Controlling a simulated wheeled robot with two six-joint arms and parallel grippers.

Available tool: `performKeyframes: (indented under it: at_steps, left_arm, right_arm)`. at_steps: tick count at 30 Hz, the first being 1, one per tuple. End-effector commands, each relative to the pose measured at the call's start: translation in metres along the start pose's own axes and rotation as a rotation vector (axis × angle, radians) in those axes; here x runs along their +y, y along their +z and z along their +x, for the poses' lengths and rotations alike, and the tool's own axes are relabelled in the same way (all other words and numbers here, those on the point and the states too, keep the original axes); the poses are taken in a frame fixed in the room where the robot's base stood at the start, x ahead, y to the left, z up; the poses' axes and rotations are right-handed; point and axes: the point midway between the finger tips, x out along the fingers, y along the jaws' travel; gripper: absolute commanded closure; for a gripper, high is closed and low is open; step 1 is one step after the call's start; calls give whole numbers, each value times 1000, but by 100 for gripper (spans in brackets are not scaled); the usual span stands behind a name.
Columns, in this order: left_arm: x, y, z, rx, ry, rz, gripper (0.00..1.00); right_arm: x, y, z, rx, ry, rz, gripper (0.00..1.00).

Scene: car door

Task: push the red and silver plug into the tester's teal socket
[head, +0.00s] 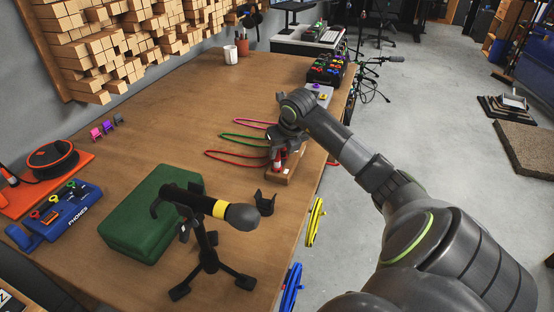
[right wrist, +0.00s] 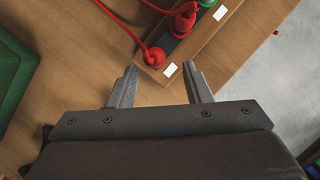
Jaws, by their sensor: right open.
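The tester is a wooden base (head: 290,177) at the table's right edge. It also shows in the right wrist view (right wrist: 212,42), with a dark strip carrying red plugs and a green part. A red plug (right wrist: 184,22) with a red cable stands on the strip. A second red fitting (right wrist: 154,57) sits at the near end. I cannot tell which is the red and silver plug. I cannot make out the teal socket. My right gripper (right wrist: 161,80) is open and empty, its fingers just short of the base's near end. My left gripper is not in view.
Red, green and pink cables (head: 240,138) loop left of the tester. A green case (head: 145,212), a microphone on a tripod (head: 205,205) and a blue phones rack (head: 62,213) stand nearer. A black clip (head: 264,202) lies near the front. The middle of the tabletop is clear.

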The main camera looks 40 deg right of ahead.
Motion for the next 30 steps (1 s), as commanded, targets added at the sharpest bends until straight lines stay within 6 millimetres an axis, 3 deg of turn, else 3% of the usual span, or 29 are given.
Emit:
performKeyframes:
  at_steps: [12,23,30]
  left_arm:
    - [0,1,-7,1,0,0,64]
    - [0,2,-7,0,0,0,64]
    - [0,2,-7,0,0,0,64]
  right_arm:
    - [8,5,48,1,2,1,55]
    - [8,5,51,0,1,0,55]
    - [8,4,50,0,1,0,83]
